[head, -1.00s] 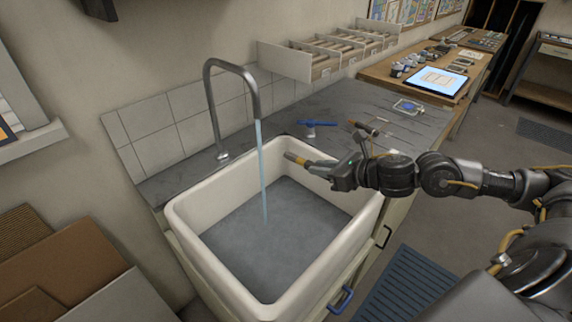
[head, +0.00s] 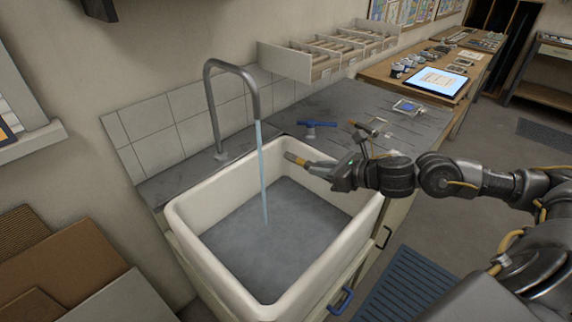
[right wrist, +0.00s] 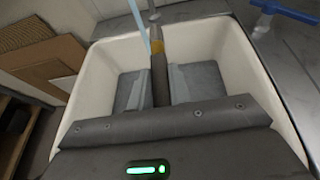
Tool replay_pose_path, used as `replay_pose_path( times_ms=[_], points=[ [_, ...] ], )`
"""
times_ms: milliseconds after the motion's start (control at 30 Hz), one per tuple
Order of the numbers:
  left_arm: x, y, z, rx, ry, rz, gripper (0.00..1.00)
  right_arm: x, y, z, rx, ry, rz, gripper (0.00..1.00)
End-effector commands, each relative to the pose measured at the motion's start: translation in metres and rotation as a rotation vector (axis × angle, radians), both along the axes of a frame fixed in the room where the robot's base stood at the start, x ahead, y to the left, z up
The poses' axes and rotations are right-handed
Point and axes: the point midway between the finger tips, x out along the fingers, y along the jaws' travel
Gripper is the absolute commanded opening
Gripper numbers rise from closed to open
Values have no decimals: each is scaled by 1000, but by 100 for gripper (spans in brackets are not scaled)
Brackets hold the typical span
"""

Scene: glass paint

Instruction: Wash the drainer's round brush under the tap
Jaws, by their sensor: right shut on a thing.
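My right gripper (head: 338,174) is shut on a brush (head: 297,160) with a yellow band near its tip. It holds the brush over the right back part of the white sink (head: 190,240), pointing left toward the water. The tap (head: 255,95) is a grey bent spout, and a thin stream of water (head: 263,185) falls from it into the sink. The brush tip is right of the stream, apart from it in the head view. In the right wrist view the brush (right wrist: 158,75) stands between the fingers, the stream just left of it. My left gripper is not in view.
A blue-handled lever (head: 317,125) stands on the grey counter behind the sink. Tools lie on the grooved drainer (head: 425,130) to the right. A wooden table (head: 385,75) with jars and a lit panel is farther back. Boards (head: 85,255) lean at the left.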

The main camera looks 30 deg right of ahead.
Motion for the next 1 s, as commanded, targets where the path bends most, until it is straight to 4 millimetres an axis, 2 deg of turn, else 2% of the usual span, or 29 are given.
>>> replay_pose_path(
  times_ms=[267, 600, 1000],
  points=[
    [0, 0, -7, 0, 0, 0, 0, -13, -12, 12, -6, 0, 0, 0],
    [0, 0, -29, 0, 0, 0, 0, -33, -30, 32, -6, 0, -1, 0],
    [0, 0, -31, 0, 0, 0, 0, -38, -33, 40, 1, 0, 0, 0]
  ],
)
